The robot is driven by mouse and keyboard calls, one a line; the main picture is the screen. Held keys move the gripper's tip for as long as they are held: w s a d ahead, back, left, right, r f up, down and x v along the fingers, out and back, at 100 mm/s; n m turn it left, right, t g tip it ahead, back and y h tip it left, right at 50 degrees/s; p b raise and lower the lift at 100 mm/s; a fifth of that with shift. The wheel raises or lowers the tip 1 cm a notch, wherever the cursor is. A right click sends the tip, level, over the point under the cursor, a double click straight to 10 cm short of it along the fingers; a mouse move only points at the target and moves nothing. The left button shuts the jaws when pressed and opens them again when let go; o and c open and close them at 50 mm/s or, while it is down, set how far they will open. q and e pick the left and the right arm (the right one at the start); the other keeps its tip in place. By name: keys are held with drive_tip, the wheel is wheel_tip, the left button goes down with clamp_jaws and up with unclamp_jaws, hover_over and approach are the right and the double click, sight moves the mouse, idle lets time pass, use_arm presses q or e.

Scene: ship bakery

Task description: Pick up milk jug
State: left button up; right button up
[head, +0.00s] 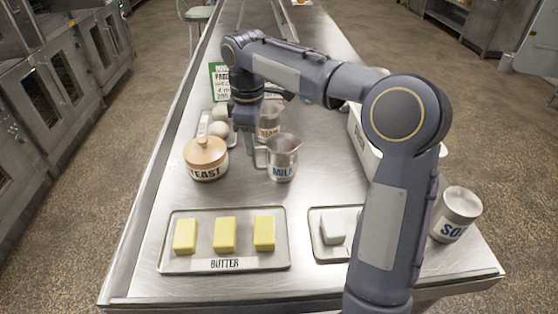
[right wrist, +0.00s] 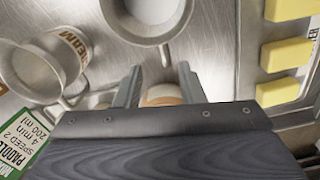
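The milk jug (head: 283,160) is a metal jug marked MILK. It stands upright on the steel counter, its handle toward the left. My right gripper (head: 251,148) points down at the handle side of the jug. In the right wrist view the milk jug (right wrist: 150,14) is at the top, partly cut off by the edge. My right gripper (right wrist: 160,78) is open there, and the jug's handle reaches toward the gap between the fingers. I cannot tell whether the fingers touch it. My left gripper is not in view.
The cream jug (head: 269,124) stands close behind. The yeast pot (head: 206,162) is just left. A green sign (head: 218,78) stands behind.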

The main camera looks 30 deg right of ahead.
sight(255, 165)
drive_tip(key=f, duration=0.4)
drive_tip(key=s+f, duration=0.1)
drive_tip(key=shift+f, duration=0.4)
clamp_jaws()
